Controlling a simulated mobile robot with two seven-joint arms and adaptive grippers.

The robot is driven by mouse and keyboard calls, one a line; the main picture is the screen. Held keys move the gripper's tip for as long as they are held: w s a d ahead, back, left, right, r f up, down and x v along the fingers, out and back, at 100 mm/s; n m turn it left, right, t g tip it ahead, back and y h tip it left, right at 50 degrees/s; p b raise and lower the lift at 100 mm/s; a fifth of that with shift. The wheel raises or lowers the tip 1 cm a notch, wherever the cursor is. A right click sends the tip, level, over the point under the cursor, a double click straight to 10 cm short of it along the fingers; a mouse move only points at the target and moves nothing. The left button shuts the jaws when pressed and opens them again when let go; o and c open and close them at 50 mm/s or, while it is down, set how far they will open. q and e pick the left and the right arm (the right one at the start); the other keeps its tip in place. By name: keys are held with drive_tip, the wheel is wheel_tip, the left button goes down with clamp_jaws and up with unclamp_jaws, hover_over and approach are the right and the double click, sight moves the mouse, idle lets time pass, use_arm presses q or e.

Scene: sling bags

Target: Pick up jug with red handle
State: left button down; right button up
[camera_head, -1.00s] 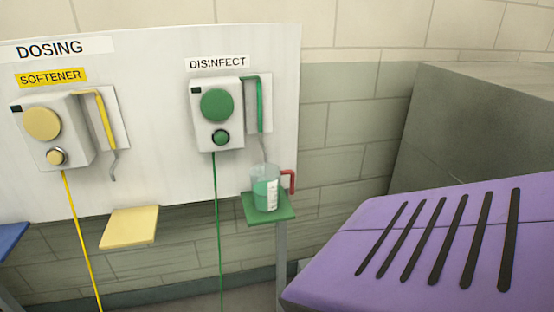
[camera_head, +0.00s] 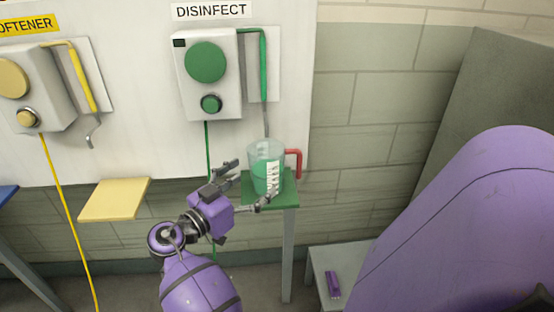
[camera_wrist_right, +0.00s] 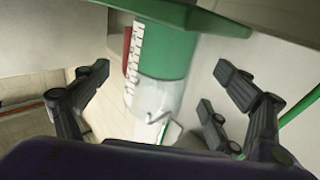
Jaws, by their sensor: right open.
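The jug with the red handle (camera_head: 266,170) is clear, holds green liquid and has a white scale label. It stands upright on a green shelf (camera_head: 284,198) under the disinfect dispenser. Its red handle (camera_head: 298,163) points right, away from my gripper. My right gripper (camera_head: 249,184) is open at the jug's near left side, one finger to the left and one in front. In the right wrist view the jug (camera_wrist_right: 166,55) appears inverted between the spread fingers (camera_wrist_right: 160,82), with its handle (camera_wrist_right: 127,42) partly hidden behind it. Contact cannot be told. My left gripper is not in view.
The disinfect dispenser (camera_head: 209,75) has a green tube (camera_head: 263,65) with a spout hanging just above the jug. A softener dispenser (camera_head: 35,85) and an empty yellow shelf (camera_head: 115,199) are to the left. A grey block (camera_head: 460,110) stands at right.

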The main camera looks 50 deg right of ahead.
sight(271, 169)
drive_tip(key=shift+d+r+p, duration=0.2)
drive_tip(key=shift+d+p, duration=0.1)
drive_tip(key=shift+d, duration=0.6)
drive_tip(key=d+p, duration=0.2)
drive_tip(key=d, duration=0.2)
drive_tip(key=shift+w+d, duration=0.15)
drive_tip(key=shift+d, duration=0.2)
drive_tip(key=shift+d+f, duration=0.25)
drive_tip(key=shift+d, duration=0.15)
drive_tip(key=shift+c, duration=0.3)
drive_tip(key=shift+c, duration=1.3)
drive_tip(key=c, duration=1.4)
